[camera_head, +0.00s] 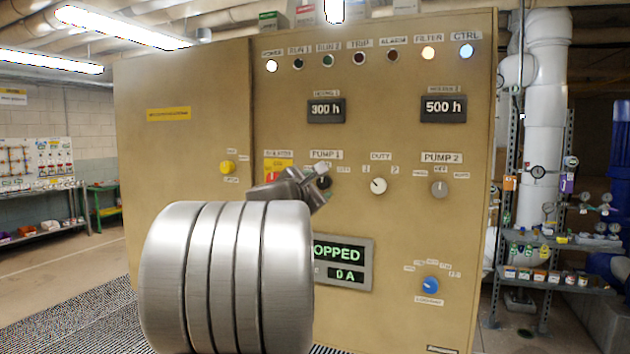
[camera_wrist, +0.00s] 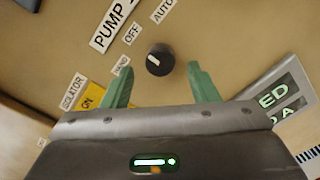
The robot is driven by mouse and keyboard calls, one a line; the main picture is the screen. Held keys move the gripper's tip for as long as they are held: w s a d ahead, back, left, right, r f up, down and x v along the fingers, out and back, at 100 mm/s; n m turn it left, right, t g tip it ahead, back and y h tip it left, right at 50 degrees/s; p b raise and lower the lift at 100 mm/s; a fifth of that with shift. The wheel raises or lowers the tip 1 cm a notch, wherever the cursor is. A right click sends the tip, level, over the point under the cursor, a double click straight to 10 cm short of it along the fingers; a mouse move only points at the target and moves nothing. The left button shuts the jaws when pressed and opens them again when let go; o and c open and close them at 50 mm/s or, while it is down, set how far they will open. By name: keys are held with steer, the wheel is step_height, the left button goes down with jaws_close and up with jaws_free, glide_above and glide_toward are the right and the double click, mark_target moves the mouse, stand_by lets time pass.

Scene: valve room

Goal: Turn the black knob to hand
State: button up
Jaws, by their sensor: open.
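The black knob (camera_wrist: 160,59) is on the tan cabinet face under the PUMP 1 label, and its white pointer line seems to aim toward the OFF label (camera_wrist: 132,34). The HAND label (camera_wrist: 121,66) is to its left and the AUTO label (camera_wrist: 162,11) above it. My gripper (camera_wrist: 160,78) is open, with its green fingers spread left and right of the knob and the tips just short of it or beside it; I cannot tell whether they touch. In the head view the knob (camera_head: 323,183) is partly hidden by my gripper (camera_head: 319,184).
The cabinet also has a DUTY knob (camera_head: 378,185), a grey PUMP 2 knob (camera_head: 440,188), a blue knob (camera_head: 430,285) and a yellow button (camera_head: 228,167). A red-and-yellow isolator (camera_head: 277,172) is close left of my gripper. A display (camera_head: 343,263) is below.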

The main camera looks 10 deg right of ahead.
mark_target(324, 183)
steer(key=shift+x, duration=1.3)
steer(key=shift+c, duration=0.4)
steer(key=c, duration=0.9)
steer(key=shift+n, duration=0.3)
steer(key=n, duration=0.3)
steer(key=shift+f+n, duration=0.1)
steer(key=shift+n, duration=2.6)
steer(key=o, duration=1)
